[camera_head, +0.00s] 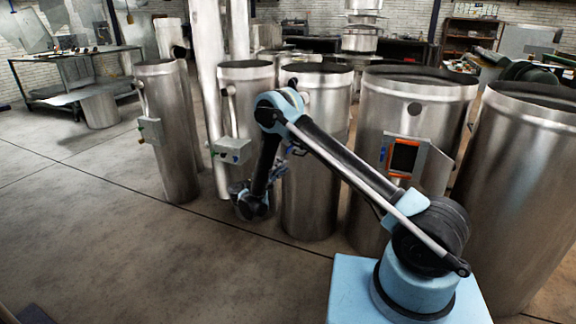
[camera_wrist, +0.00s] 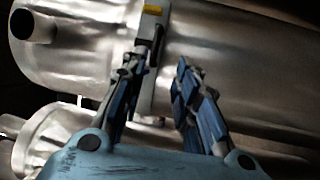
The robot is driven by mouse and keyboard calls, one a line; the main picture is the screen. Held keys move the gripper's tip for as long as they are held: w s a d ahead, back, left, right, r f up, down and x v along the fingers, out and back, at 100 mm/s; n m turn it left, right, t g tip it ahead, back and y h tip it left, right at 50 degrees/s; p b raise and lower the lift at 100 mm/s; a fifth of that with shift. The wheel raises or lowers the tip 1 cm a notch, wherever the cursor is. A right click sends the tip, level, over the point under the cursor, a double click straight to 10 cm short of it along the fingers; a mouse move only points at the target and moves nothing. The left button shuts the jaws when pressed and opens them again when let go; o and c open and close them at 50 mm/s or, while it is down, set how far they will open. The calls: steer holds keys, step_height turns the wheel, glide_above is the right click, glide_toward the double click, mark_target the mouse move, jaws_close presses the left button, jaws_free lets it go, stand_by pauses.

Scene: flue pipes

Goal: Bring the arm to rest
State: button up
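My arm is bent at a raised elbow and hangs down in front of the row of metal flue pipes in the head view. My gripper (camera_head: 247,203) is low in front of the second pipe from the left (camera_head: 245,85), small and dark there. In the wrist view my gripper (camera_wrist: 162,82) has its two blue-and-black fingers apart, with nothing seen held between them. Beyond the fingers lies a shiny pipe (camera_wrist: 240,60) with a narrow upright plate and a yellow mark. I cannot tell whether the fingers touch it.
Several upright pipes stand close behind my arm. A small grey box (camera_head: 232,151) sits on one, and an open-doored box with an orange-rimmed panel (camera_head: 403,157) on another. The floor (camera_head: 120,240) at the left front is clear. A workbench (camera_head: 75,75) stands at the back left.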

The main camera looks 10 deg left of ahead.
steer(key=shift+s+a, duration=0.25)
steer(key=shift+s, duration=0.1)
steer(key=shift+d, duration=0.1)
